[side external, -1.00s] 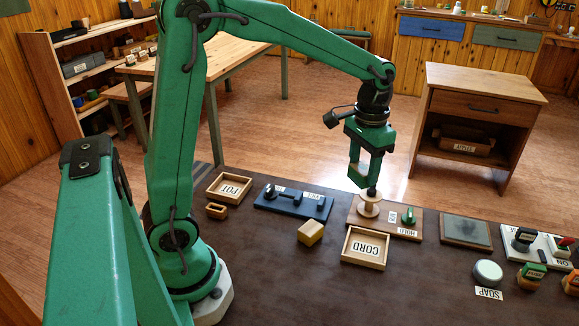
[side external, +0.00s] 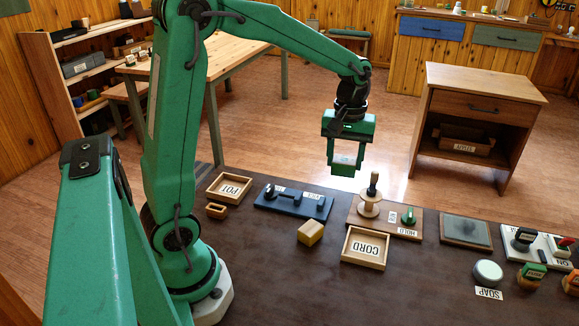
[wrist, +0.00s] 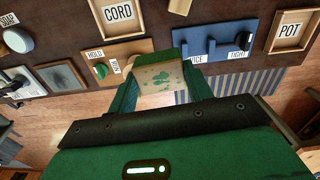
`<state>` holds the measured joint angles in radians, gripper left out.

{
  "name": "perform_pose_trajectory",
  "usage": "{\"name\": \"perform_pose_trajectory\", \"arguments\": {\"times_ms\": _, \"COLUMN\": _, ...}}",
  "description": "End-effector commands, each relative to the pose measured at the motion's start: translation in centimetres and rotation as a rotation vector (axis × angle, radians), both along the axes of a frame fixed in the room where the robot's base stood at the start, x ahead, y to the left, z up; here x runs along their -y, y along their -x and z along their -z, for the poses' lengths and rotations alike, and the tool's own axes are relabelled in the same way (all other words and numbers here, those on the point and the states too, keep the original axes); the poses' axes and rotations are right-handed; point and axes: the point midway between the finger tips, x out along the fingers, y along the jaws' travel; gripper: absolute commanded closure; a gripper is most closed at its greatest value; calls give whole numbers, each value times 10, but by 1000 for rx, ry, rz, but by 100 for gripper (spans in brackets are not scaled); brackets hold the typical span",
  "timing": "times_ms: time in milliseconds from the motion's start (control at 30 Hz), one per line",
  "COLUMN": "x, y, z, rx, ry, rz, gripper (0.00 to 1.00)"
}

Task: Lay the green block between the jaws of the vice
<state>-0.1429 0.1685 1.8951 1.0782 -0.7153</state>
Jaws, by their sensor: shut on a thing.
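My gripper (side external: 345,158) is shut on the green block (wrist: 160,78), which shows a pale face with green markings in the wrist view. In the side external view the block (side external: 343,171) hangs low between the fingers, partly hidden by them. The vice (side external: 291,203) is a dark blue base with dark metal parts and white labels, lying on the dark bench. It also shows in the wrist view (wrist: 220,50), right of the held block.
A spool (side external: 369,208) stands upright on the HOLD board (side external: 390,226), right of the vice. The CORD tray (side external: 347,246), a yellow block (side external: 310,233) and the POT tray (side external: 214,194) lie around it. The bench front is mostly clear.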

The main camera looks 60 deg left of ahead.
Motion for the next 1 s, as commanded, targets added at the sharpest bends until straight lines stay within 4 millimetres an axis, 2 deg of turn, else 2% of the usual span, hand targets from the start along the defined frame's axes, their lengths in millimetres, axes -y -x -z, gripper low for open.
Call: {"name": "perform_pose_trajectory", "arguments": {"times_ms": 1000, "x": -81, "y": 29, "z": 15, "rx": 1, "ry": 0, "rz": -1304, "gripper": 76}}
